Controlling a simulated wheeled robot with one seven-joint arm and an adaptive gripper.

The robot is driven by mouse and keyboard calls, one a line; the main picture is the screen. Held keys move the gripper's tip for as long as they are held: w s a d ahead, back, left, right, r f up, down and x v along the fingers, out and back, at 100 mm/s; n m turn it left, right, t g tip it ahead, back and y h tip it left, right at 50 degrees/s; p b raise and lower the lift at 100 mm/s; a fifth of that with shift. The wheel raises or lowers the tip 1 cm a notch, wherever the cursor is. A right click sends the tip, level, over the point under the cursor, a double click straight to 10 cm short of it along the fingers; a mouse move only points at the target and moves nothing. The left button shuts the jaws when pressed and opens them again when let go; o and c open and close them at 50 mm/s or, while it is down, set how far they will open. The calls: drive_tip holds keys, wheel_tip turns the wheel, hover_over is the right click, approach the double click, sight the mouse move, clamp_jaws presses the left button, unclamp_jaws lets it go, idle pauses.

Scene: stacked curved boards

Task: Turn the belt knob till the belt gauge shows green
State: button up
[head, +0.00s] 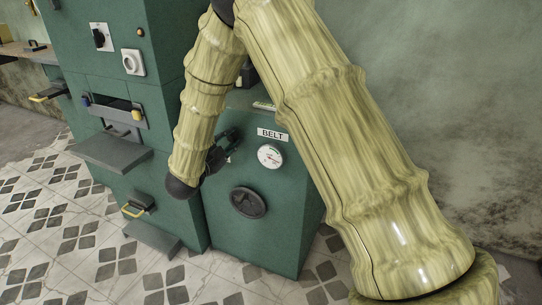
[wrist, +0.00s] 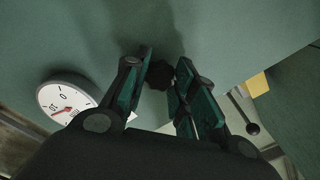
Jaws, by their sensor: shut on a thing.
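The belt gauge (head: 269,156) is a round white dial on the front of the green cabinet, under the BELT label (head: 272,134). In the wrist view the gauge (wrist: 58,92) is at the left, seen aslant. A red needle shows on it, but I cannot tell which zone it points to. The belt knob (wrist: 159,74) is a small dark knob on the green panel. My gripper (wrist: 164,80) is shut on the knob, a finger on each side. In the head view my gripper (head: 224,148) is left of the gauge, and the knob is hidden behind it.
A black round fitting (head: 248,203) is below the gauge. Tiled floor (head: 110,262) is open in front.

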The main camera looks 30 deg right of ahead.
drive_tip(key=shift+f+n+p, duration=0.15)
drive_tip(key=shift+n+p, duration=2.35)
drive_tip(key=shift+p, duration=0.75)
drive_tip(key=shift+s+n+p, duration=0.1)
drive_tip(key=shift+n+p, duration=3)
drive_tip(key=shift+p, duration=0.45)
idle(1.2)
